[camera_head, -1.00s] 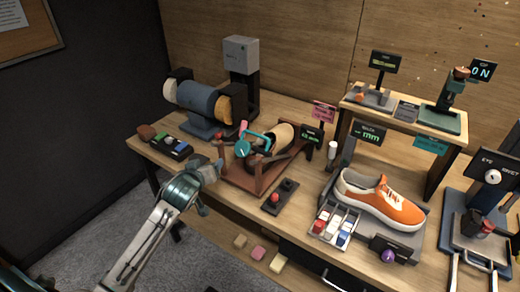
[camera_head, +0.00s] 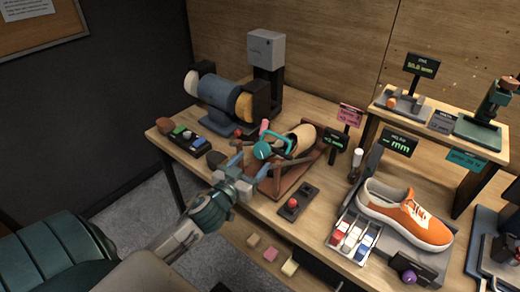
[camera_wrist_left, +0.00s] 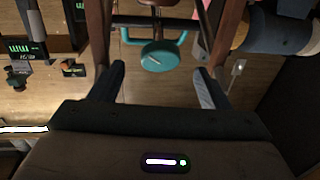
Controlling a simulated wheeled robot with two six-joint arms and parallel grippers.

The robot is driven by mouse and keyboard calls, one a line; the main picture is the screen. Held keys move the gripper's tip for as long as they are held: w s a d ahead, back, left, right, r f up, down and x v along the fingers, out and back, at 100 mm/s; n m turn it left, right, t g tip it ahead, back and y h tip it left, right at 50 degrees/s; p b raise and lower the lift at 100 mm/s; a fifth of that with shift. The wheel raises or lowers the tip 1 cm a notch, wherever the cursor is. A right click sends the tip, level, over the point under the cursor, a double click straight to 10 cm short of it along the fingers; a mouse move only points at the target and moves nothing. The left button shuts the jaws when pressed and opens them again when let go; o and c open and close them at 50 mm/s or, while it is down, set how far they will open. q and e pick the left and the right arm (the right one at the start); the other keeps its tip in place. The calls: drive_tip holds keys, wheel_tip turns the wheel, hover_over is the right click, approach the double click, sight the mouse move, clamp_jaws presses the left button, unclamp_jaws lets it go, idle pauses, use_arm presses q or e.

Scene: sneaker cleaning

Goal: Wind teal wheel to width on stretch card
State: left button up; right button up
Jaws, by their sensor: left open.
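The teal wheel (camera_head: 262,151) sits at the near end of the brown shoe stretcher (camera_head: 263,188), under a teal bar. It also shows face-on in the left wrist view (camera_wrist_left: 159,56). A tan shoe (camera_head: 298,141) is on the stretcher behind it. A pink card (camera_head: 350,115) stands behind the stretcher; its text is too small to read. A dark display (camera_head: 336,143) with green digits, not clearly legible, stands beside the stretcher. My left gripper (camera_head: 238,165) is open and empty just short of the wheel. In the wrist view the wheel appears ahead, between the spread fingers (camera_wrist_left: 159,78).
Stretcher posts flank the gripper's approach. A grinder-like machine (camera_head: 222,100) and a button tray (camera_head: 187,138) stand at the left. A red-button box (camera_head: 297,203), a colored-slot tray (camera_head: 354,238) and an orange sneaker (camera_head: 405,212) are at the right.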

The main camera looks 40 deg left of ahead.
sight(260, 154)
use_arm(q)
drive_tip(key=w, duration=0.2)
drive_tip(key=w+p, duration=0.1)
drive_tip(key=w, duration=0.1)
drive_tip(key=shift+a+r+p, duration=0.15)
drive_tip(key=shift+a+p, duration=0.05)
drive_tip(key=shift+p, duration=0.1)
drive_tip(key=shift+w, duration=0.5)
drive_tip(key=c, duration=1)
